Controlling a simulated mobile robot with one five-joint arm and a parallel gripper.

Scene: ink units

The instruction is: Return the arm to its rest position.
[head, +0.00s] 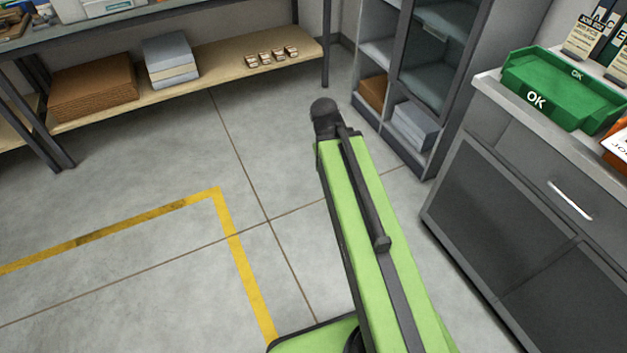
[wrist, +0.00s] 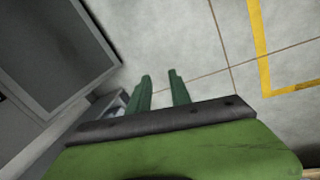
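My arm, light green with a dark rod along it, reaches forward over the floor in the head view. Its far end is a dark joint, and the gripper cannot be made out there. In the wrist view my gripper (wrist: 160,76) shows two dark green fingers standing apart, with only bare grey floor between them. It is open and holds nothing.
A grey cabinet (head: 500,220) with a green OK bin (head: 548,103) on top stands at right. A grey shelf unit (head: 383,120) is behind the arm. A workbench lower shelf (head: 215,68) holds boxes. Tiled floor (head: 130,195) with yellow tape (head: 240,265) is clear at left.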

